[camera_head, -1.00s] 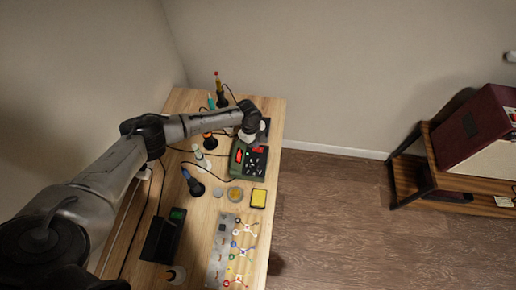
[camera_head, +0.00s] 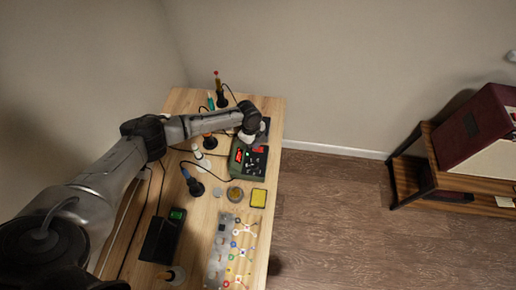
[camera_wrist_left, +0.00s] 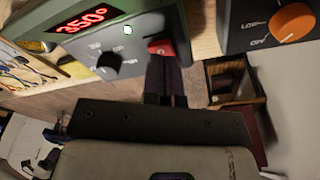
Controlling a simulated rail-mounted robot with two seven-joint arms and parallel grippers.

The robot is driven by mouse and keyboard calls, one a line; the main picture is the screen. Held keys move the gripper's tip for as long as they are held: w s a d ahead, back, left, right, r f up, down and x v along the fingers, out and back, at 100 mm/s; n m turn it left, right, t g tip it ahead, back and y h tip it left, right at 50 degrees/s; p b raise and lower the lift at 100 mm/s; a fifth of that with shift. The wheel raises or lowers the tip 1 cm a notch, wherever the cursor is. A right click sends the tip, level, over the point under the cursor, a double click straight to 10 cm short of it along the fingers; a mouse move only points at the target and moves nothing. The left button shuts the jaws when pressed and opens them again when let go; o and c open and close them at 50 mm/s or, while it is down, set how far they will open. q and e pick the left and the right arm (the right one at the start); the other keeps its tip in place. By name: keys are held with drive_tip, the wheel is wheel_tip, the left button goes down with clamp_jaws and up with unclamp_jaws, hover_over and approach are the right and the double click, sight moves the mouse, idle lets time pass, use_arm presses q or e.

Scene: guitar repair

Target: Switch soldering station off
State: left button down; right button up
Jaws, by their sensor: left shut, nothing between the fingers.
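The soldering station (camera_head: 237,170) is a green box with a dark front panel on the workbench. In the left wrist view its display (camera_wrist_left: 80,20) glows red and reads 350°. A black knob (camera_wrist_left: 107,62) and a red switch (camera_wrist_left: 161,46) sit on its panel. My left gripper (camera_head: 248,137) is over the station's far end in the head view. In the left wrist view the left gripper (camera_wrist_left: 165,62) is shut and empty, its fingertips right at the red switch. I cannot tell whether they touch it. My right gripper is not in view.
A grey device with an orange knob (camera_wrist_left: 293,22) marked LOW and OFF stands close beside the station. A black unit with a green display (camera_head: 177,214), a yellow sponge tray (camera_head: 258,198) and several tools with cables crowd the workbench (camera_head: 180,100). Open floor lies to the right.

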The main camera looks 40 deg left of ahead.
use_arm(q)
drive_tip(key=shift+f+b, duration=0.3)
drive_tip(key=shift+f, duration=0.1)
drive_tip(key=shift+f+b, duration=0.3)
drive_tip(key=shift+f, duration=0.15)
drive_tip(key=shift+r, duration=0.15)
drive_tip(key=shift+r+p, duration=3.25)
drive_tip(key=shift+r, duration=0.2)
